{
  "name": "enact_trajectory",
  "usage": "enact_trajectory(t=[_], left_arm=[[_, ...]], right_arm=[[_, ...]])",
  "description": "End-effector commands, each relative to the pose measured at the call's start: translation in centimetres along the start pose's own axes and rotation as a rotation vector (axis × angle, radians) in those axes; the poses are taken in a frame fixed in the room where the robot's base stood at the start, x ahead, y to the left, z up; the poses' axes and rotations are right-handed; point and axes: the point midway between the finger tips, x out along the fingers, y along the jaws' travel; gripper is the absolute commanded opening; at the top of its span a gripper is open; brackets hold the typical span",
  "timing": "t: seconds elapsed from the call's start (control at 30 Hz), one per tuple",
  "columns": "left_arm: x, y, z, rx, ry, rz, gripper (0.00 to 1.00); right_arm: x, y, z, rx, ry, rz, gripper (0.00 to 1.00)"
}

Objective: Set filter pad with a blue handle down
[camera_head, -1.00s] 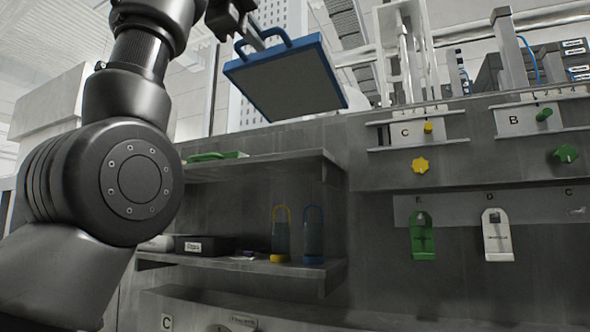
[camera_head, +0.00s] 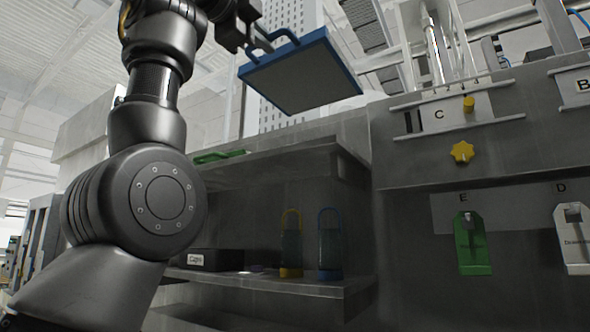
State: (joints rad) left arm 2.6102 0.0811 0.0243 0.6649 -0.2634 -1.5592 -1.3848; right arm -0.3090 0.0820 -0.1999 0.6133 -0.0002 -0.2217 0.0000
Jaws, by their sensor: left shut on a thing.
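The filter pad with a blue handle (camera_head: 303,77) is a flat grey square in a blue frame, seen from below and tilted. It is held in the air above the upper shelf, at the top centre of the head view. My left gripper (camera_head: 262,42) is shut on its blue handle at the pad's upper left. The pad looks clear of the shelf and the washer, and its top face is hidden. My right gripper is out of the picture.
An upper shelf (camera_head: 300,160) carries a green-framed item (camera_head: 219,156). The lower shelf (camera_head: 290,287) holds a black box (camera_head: 208,260), a yellow-handled bottle (camera_head: 291,246) and a blue-handled bottle (camera_head: 329,246). The panel at right has a yellow knob (camera_head: 462,152) and a green holder (camera_head: 471,246).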

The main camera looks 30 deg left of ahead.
Motion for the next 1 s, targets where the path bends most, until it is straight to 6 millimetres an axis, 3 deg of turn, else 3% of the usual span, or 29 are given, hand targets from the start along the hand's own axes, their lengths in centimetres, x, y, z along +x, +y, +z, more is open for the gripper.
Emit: enact_trajectory(t=[0.07, 0.3, 0.7, 0.8, 1.0], left_arm=[[-1.1, 0.3, 0.6, -0.002, 0.003, -0.039, 0.0], [-1.0, 0.1, 1.1, -0.001, 0.007, -0.061, 0.0], [5.9, 5.5, 6.4, -0.004, 0.007, -0.058, 0.0], [6.8, 7.7, 7.3, -0.003, 0.008, -0.059, 0.0], [7.9, 10.1, 8.4, -0.001, 0.009, -0.06, 0.0]], right_arm=[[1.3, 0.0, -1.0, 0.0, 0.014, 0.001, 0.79], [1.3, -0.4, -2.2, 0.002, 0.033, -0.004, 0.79], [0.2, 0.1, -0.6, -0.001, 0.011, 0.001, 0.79], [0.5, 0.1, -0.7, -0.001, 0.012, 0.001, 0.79], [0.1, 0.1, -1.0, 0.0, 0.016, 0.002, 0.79]])
